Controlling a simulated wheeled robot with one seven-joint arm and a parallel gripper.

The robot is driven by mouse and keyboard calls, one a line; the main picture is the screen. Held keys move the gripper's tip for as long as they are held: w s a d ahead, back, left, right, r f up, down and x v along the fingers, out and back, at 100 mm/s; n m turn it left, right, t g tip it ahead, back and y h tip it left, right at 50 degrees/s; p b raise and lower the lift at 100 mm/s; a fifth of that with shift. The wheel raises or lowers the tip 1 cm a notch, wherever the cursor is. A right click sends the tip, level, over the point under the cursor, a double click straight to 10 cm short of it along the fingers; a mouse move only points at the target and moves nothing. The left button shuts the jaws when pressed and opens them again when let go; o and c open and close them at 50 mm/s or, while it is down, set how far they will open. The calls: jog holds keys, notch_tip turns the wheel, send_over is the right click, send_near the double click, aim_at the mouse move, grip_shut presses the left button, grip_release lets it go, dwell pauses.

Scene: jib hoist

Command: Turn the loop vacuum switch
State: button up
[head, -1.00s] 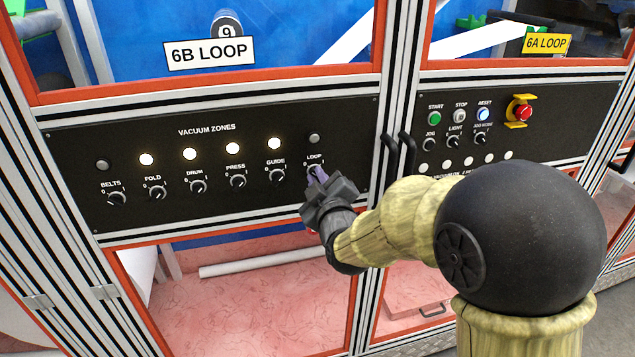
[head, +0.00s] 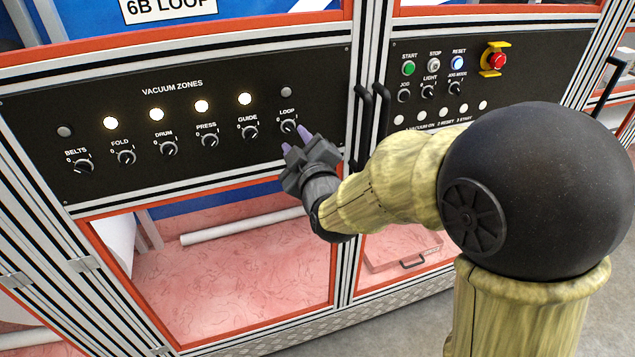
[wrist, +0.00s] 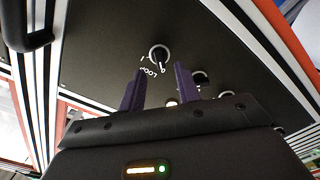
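The loop vacuum switch (head: 288,126) is a small round black knob at the right end of the vacuum zones row. Its lamp (head: 286,91) above is unlit. In the wrist view the knob (wrist: 159,54) lies just beyond the fingertips, and its light pointer seems to face the 0 mark. My gripper (head: 295,139) is open and empty, with two purple fingers directed at the panel just below and right of the knob. In the wrist view the gripper (wrist: 160,69) has its fingers apart, with the knob beyond the gap, and they appear clear of it.
The guide switch (head: 250,132) and several similar knobs sit to the left, with lit lamps over fold, drum, press and guide. Black door handles (head: 363,128) stand out to the right of the loop switch. A red emergency stop (head: 496,61) is on the right panel.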

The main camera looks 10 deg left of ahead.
jog(key=b+v, duration=0.5)
jog(key=v, duration=0.9)
jog(key=shift+b, duration=0.4)
jog(key=shift+a, duration=0.1)
jog(key=w+d+f+m+g+h+p, duration=0.4)
jog(key=d+f+m+g+h+p, duration=0.25)
jog(key=d, duration=0.45)
jog(key=s+d+f+m+g+h+p, duration=0.1)
jog(key=s+d+f+m+g+p, duration=0.1)
jog(key=d, duration=0.4)
jog(key=s+d+f+m+g+h+p, duration=0.2)
jog(key=s+d+f+m+g+p, duration=0.1)
jog(key=s+d+m, duration=0.3)
jog(key=shift+s+d+f+m+g, duration=0.45)
jog(key=shift+d+f+g, duration=0.1)
jog(key=shift+d+f, duration=0.15)
